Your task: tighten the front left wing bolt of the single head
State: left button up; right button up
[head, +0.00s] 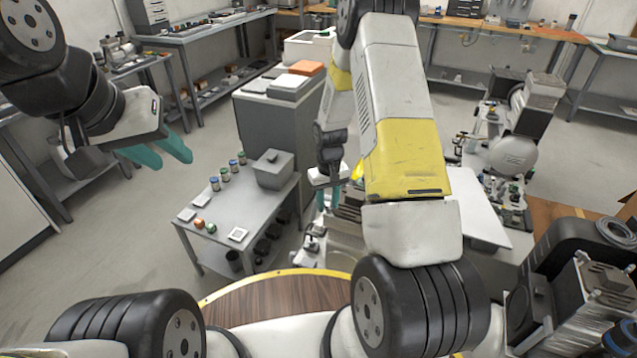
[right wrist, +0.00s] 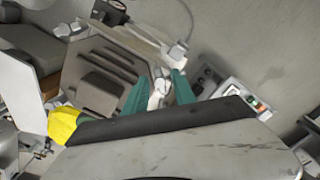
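My right gripper (head: 328,198) reaches down over a compressor unit (head: 346,228), which is partly hidden behind my right arm in the head view. In the right wrist view its teal fingers (right wrist: 161,84) are apart, with small white parts between or just beyond them. I cannot tell whether they touch these. A grey-brown ribbed compressor head (right wrist: 100,72) lies left of the fingers. I cannot make out the front left wing bolt for sure. My left gripper (head: 172,158) is open and empty, raised at the left, far from the compressor.
A grey table (head: 215,240) with a lidded grey box (head: 273,170) and small jars stands left of the compressor. A grey cabinet (head: 270,125) stands behind. Another compressor (head: 515,150) stands at right. Open floor lies at left. A switch panel (right wrist: 240,92) is right of the fingers.

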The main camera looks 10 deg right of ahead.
grip_shut()
jog(key=m, duration=0.4)
jog(key=shift+m, duration=0.4)
jog(key=m, duration=0.4)
jog(key=shift+m, duration=0.3)
jog(key=m, duration=0.4)
jog(key=shift+m, duration=2.3)
